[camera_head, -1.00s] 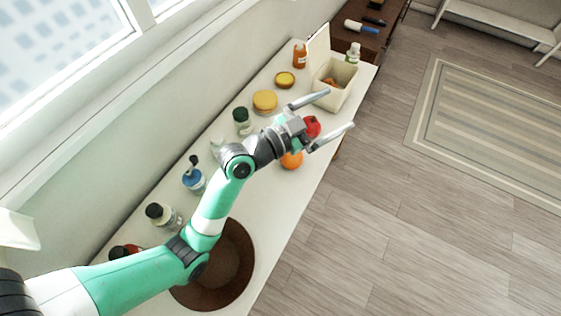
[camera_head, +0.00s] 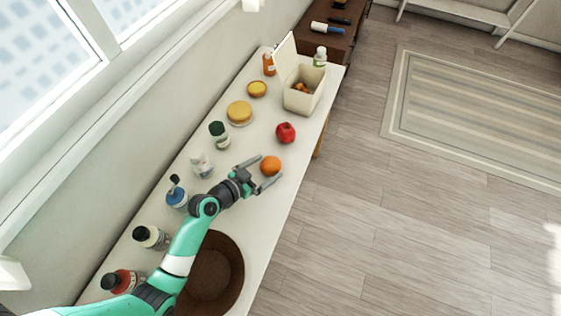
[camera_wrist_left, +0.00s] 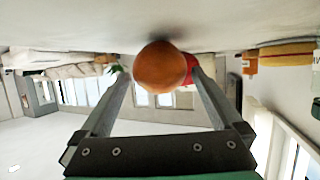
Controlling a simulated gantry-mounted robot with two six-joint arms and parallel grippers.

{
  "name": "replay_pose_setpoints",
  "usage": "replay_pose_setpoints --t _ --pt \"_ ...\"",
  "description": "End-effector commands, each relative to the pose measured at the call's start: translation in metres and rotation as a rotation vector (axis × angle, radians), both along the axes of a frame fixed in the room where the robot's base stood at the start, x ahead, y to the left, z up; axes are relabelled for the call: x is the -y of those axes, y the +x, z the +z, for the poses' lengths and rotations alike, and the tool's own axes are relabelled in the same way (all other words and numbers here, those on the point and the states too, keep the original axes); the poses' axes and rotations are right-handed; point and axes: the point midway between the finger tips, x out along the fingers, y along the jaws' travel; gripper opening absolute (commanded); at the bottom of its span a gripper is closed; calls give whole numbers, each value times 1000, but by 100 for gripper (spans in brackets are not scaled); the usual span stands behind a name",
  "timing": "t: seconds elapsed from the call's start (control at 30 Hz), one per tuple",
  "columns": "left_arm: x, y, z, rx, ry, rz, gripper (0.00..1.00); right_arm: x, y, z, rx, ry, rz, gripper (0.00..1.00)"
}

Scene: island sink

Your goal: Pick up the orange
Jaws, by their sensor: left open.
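The orange (camera_head: 270,166) sits on the white counter between the red apple and my left gripper. My left gripper (camera_head: 269,172) is open, its two fingers reaching to either side of the orange. In the left wrist view the orange (camera_wrist_left: 161,67) shows between the tips of the spread fingers (camera_wrist_left: 160,80); I cannot tell whether either finger touches it. My right gripper is not in view.
A red apple (camera_head: 286,132) lies just beyond the orange. A cream box (camera_head: 304,101) stands farther back. Several bottles, such as a green-capped one (camera_head: 220,136), line the window side. A brown basin (camera_head: 214,273) is nearer. The counter's right edge is close.

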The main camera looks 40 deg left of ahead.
Motion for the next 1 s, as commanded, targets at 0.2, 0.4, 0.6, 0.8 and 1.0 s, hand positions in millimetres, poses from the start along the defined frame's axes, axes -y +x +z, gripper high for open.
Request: replay_pose_setpoints --t 0.2,0.4,0.6,0.8,1.0 --pt "-1 1 -3 0 -1 6 100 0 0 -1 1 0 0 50" --pt "-1 1 -2 0 -1 6 78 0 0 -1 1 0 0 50" --pt "-1 1 -2 1 -1 6 42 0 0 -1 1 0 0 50" --pt "-2 2 -1 3 0 6 19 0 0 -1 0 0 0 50" --pt "-2 2 1 3 0 6 19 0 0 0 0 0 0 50"
